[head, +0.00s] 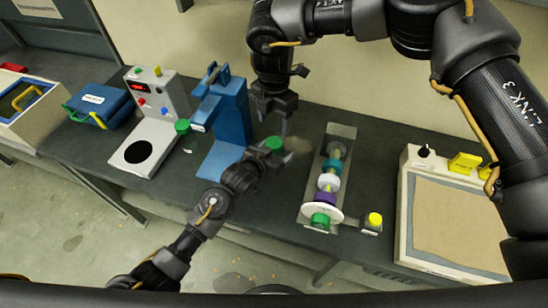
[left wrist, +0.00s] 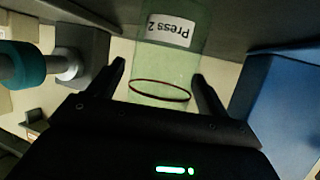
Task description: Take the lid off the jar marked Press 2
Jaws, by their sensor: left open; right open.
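The jar marked Press 2 has a green lid (head: 274,143) in the head view, its body mostly hidden by my left gripper. In the left wrist view the jar (left wrist: 165,65) is clear greenish with a white label reading "Press 2", seen upside down, and a dark reddish ring. My left gripper (head: 279,158) is open, and its fingers in the left wrist view (left wrist: 160,88) stand on either side of the jar with gaps visible. My right gripper (head: 275,116) is open and empty, pointing down just above the green lid.
A blue press (head: 230,110) stands left of the jar, with another green-lidded jar (head: 183,127) beyond it. A grey holder with a shaft of coloured discs (head: 329,180) stands to the right, near a yellow button (head: 375,219). A sand-coloured tray (head: 455,222) lies far right.

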